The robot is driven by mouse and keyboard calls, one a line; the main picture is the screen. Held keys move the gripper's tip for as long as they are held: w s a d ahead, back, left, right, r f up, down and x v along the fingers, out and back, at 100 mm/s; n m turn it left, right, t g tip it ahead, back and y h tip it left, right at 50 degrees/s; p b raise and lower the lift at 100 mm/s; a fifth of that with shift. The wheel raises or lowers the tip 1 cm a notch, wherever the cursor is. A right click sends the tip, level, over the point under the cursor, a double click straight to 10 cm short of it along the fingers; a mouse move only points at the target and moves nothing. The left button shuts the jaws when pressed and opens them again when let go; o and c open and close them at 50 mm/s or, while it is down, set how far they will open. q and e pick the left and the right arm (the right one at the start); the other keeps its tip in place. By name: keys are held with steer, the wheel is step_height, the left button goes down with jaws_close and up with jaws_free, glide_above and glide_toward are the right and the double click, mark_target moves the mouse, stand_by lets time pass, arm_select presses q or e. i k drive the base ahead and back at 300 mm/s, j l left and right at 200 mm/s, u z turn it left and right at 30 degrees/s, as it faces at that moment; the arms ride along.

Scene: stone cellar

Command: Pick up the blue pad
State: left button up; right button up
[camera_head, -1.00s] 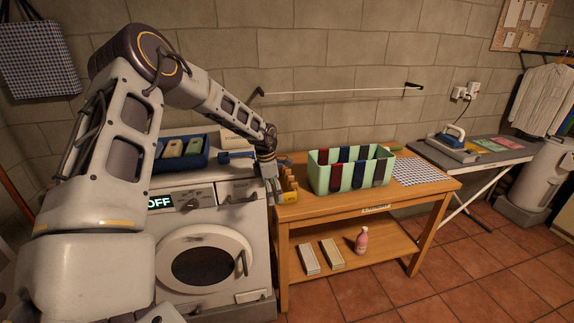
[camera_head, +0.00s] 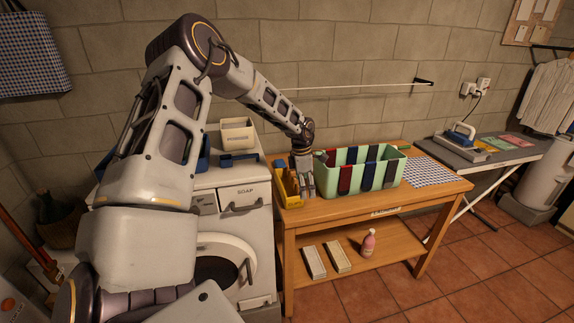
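No single separate blue pad stands out. Dark blue strips (camera_head: 367,176) hang with red and dark ones over the front of a mint-green bin (camera_head: 391,178) on the wooden table. A blue-and-white checked mat (camera_head: 436,172) lies flat on the table, right of the bin. My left gripper (camera_head: 306,190) points down between a yellow holder (camera_head: 286,188) and the bin's left end. It hides part of the holder; its fingertips are too small to tell open from shut, and I cannot tell whether it touches anything. My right gripper is not in view.
The washing machine (camera_head: 241,196) stands left of the table (camera_head: 350,208), with a white powder box (camera_head: 237,135) and a blue scoop (camera_head: 238,158) on top. Two pale blocks and a pink bottle (camera_head: 368,242) are on the lower shelf. An ironing board (camera_head: 487,158) with an iron stands at right.

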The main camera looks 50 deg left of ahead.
mark_target(279, 163)
steer(key=i+j+u, duration=0.35)
steer(key=i+j, duration=0.85)
steer(key=j, duration=0.1)
